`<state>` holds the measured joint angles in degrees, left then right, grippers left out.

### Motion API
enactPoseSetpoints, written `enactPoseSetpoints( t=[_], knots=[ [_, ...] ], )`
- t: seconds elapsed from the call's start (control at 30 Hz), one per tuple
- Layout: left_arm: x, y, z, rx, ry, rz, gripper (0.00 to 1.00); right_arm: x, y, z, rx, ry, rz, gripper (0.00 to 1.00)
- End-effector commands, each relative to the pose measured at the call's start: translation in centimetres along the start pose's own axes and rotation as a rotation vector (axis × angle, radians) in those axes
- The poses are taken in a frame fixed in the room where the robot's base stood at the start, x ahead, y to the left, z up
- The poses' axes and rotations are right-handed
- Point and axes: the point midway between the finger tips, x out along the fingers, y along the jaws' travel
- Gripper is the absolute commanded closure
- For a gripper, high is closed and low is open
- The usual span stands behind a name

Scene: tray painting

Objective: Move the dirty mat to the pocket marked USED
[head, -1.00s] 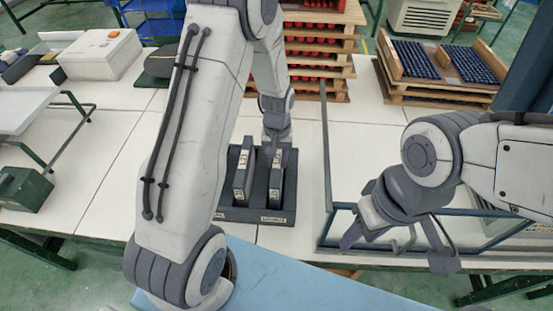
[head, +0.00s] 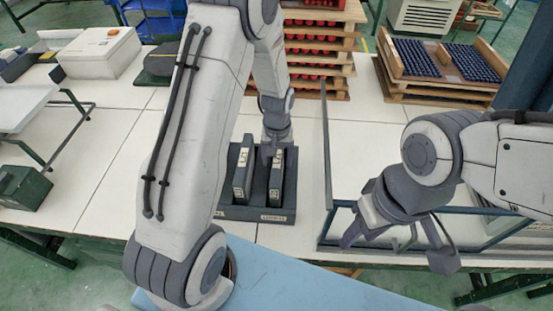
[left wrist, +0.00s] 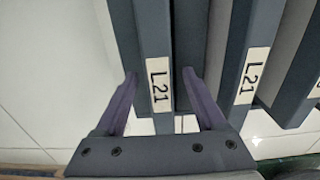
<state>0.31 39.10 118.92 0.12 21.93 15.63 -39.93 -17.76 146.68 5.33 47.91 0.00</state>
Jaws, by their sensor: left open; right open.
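A dark grey holder (head: 228,212) stands on the white bench, with two upright dark slabs in it, a left slab (head: 243,175) and a right slab (head: 277,187). Both carry pale labels; in the left wrist view they read L21. I cannot tell which is the dirty mat. The holder's front has a pale marking (head: 273,218), too small to read. My left gripper (head: 272,155) is over the right slab. In the left wrist view its open fingers (left wrist: 162,75) stand on either side of one labelled slab (left wrist: 153,35); another slab (left wrist: 248,45) is beside it. My right gripper (head: 398,245) is open and empty.
A metal-framed case (head: 326,150) stands right of the holder, near my right gripper. Stacked wooden trays with red items (head: 318,60) are behind. A white box (head: 100,52) and a green box (head: 25,190) are at left.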

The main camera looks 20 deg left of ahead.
Motion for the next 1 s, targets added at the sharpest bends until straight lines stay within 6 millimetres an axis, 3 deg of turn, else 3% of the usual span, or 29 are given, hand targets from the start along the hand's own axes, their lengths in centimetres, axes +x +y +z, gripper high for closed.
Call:
enactPoseSetpoints(
  t=[0.17, 0.6, 0.8, 1.0],
  knots=[
    [-0.8, 0.0, -0.1, 0.000, 0.003, 0.001, 0.28, 0.2, 0.0, 0.0, 0.000, 0.000, 0.000, 0.54],
    [-8.8, 0.0, -0.1, 0.000, 0.004, 0.001, 0.28, 1.2, 0.1, 0.1, 0.000, 0.000, 0.000, 0.54],
    [-10.5, 0.0, 0.0, 0.000, 0.001, 0.000, 0.28, 1.1, 0.1, 0.1, 0.000, 0.000, 0.000, 0.54],
    [-12.1, 0.0, 0.0, 0.000, 0.000, 0.000, 0.28, -0.2, 0.0, 0.0, 0.000, 0.000, 0.000, 0.54]
  ],
)
